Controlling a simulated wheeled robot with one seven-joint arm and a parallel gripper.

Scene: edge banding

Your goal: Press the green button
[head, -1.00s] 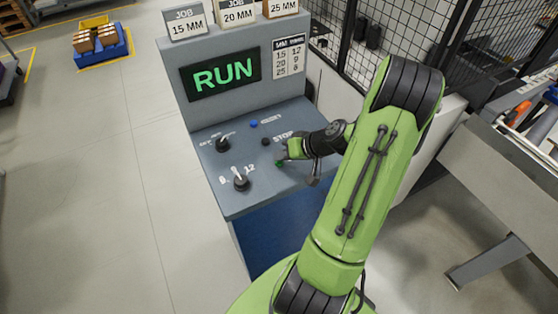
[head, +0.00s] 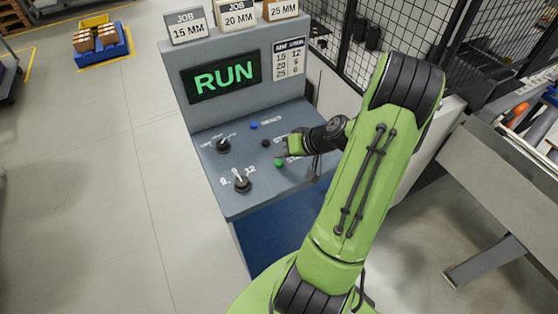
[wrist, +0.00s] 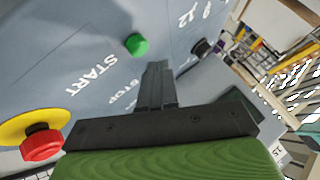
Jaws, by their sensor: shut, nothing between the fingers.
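The green button (head: 279,163) is on the sloped top of the grey control console (head: 245,205). It also shows in the wrist view (wrist: 137,44), beside the word START, with its cap standing clear of the panel. My gripper (head: 284,146) is over the panel, just behind the green button in the head view. In the wrist view its closed black fingers (wrist: 157,72) end just below and right of the button, with a visible gap. Nothing is between the fingers. The display (head: 222,77) reads RUN in green.
A black button (head: 266,143), a blue button (head: 253,127) and two black selector knobs (head: 240,181) (head: 222,145) share the panel. A red button on a yellow base (wrist: 40,142) shows in the wrist view. A mesh fence (head: 400,50) stands behind right.

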